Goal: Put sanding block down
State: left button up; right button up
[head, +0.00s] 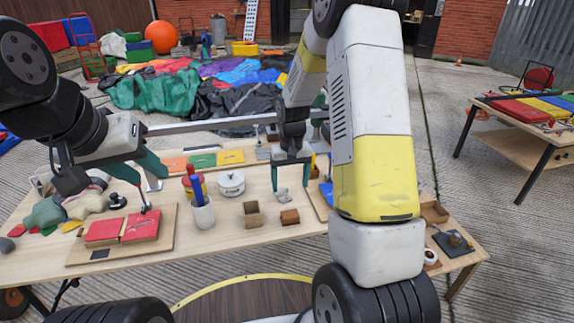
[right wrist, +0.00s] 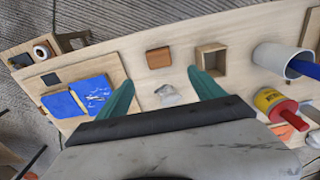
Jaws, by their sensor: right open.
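A small brown block (head: 289,217), which looks like the sanding block, lies on the wooden table (head: 228,235). It also shows in the right wrist view (right wrist: 159,58), beyond my fingertips and apart from them. My right gripper (head: 290,180) is open above the table, behind the block in the head view. Its two teal fingers (right wrist: 202,82) are wide apart in the right wrist view. A small grey lump (right wrist: 168,95) shows between them and looks unheld. My left gripper (head: 148,185) hangs over red pads on a board at the left, its fingers apart.
An open wooden box (head: 252,215) stands beside the block. Blue sheets on a board (right wrist: 80,97) lie to the other side. Bare tabletop lies in front of the block.

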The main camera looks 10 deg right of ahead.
jog(key=s+r+t, duration=0.1)
jog(key=s+r, duration=0.2)
jog(key=r, duration=0.3)
jog(key=s+r+t+y, duration=0.1)
jog(key=s+r, duration=0.3)
jog(key=r, duration=0.3)
jog(key=s+r+t, duration=0.1)
jog(key=s+r, duration=0.2)
jog(key=r, duration=0.3)
jog(key=s+a+r+t, duration=0.1)
jog(key=s+r, duration=0.2)
jog(key=s, duration=0.4)
jog(key=s+a+r+t+y, duration=0.1)
jog(key=s+r, duration=0.2)
jog(key=s, duration=0.3)
jog(key=shift+s+r+t, duration=0.25)
jog(key=shift+s+t, duration=0.15)
jog(key=shift+o, duration=0.3)
